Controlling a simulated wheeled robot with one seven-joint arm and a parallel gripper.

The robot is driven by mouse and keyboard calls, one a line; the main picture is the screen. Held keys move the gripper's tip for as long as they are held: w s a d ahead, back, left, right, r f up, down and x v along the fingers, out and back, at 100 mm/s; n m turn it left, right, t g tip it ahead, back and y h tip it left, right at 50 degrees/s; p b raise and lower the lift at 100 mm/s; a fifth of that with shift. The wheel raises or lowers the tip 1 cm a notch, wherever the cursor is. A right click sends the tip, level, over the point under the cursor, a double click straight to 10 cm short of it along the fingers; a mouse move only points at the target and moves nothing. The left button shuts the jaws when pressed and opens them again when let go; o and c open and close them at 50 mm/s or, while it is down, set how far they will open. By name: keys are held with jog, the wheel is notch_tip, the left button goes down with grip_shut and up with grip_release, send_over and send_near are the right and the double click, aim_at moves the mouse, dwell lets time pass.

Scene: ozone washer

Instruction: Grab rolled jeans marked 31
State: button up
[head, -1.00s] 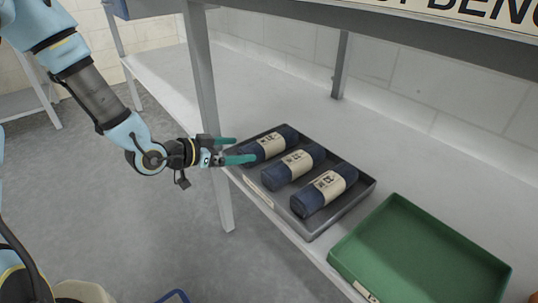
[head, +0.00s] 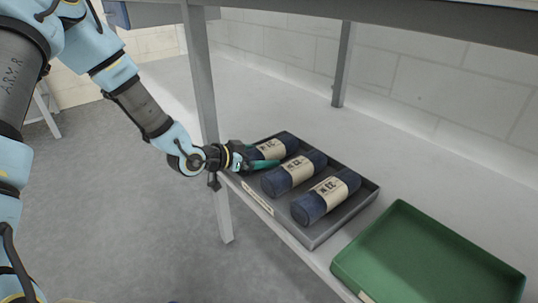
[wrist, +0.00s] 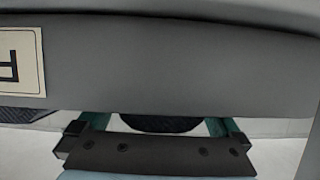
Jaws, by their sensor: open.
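Three dark blue rolled jeans with cream paper bands lie side by side in a grey tray (head: 318,240) on the shelf. They are the far-left roll (head: 283,144), the middle roll (head: 297,172) and the near-right roll (head: 328,196). The bands carry dark print, too small to read surely, so I cannot tell which is marked 31. My gripper (head: 258,158) is open at the left end of the far-left roll, its teal fingers close to it; contact is unclear. In the wrist view, a dark rounded thing (wrist: 160,123) shows between the fingers.
A green empty tray (head: 425,265) stands to the right of the grey tray. A shelf post (head: 203,90) rises just behind my gripper, and an upper shelf (head: 400,28) hangs above. The shelf behind the trays is clear. A grey band with a lettered label (wrist: 20,60) crosses the wrist view.

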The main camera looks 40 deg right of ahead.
jog(key=shift+c, duration=0.2)
grip_shut()
dwell(0.5)
